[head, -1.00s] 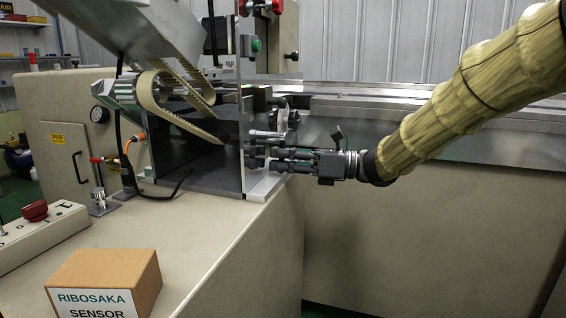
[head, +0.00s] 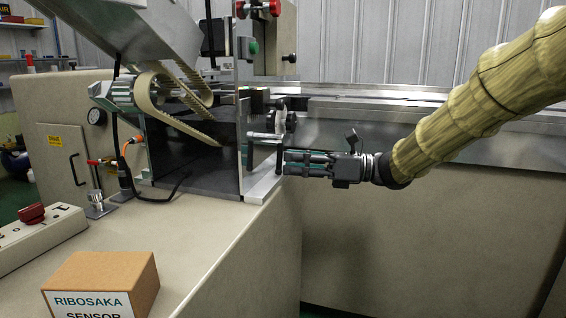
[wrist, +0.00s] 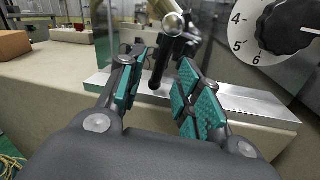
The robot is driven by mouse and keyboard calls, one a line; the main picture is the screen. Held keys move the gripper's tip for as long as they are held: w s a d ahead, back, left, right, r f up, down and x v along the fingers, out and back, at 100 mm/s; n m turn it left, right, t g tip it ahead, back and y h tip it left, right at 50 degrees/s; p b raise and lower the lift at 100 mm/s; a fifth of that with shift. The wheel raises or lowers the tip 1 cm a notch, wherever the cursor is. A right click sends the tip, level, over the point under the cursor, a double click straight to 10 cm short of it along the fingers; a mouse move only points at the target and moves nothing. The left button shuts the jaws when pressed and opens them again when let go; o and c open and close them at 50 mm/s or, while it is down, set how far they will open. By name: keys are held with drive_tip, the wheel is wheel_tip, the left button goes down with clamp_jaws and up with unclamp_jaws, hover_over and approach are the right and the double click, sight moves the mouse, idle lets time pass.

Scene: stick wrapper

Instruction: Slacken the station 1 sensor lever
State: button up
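The handle appears beyond the fingertips, not held. In the head view my gripper (head: 286,163) is level, just right of the station's clear upright panel (head: 240,130). A small silver rod (head: 262,137) sticks out there, above and left of the fingertips; the lever handle is hard to make out.
A black knob with a numbered white dial (wrist: 285,28) is close at the right in the wrist view. A metal ledge (head: 266,184) runs below the station. A cardboard sensor box (head: 105,280) and a red-knobbed control box (head: 38,230) stand at left. The conveyor runs behind my arm.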

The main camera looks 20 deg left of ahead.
drive_tip(key=w+d, duration=0.1)
drive_tip(key=d, duration=0.7)
drive_tip(key=shift+w+f, duration=0.2)
drive_tip(key=shift+w, duration=0.1)
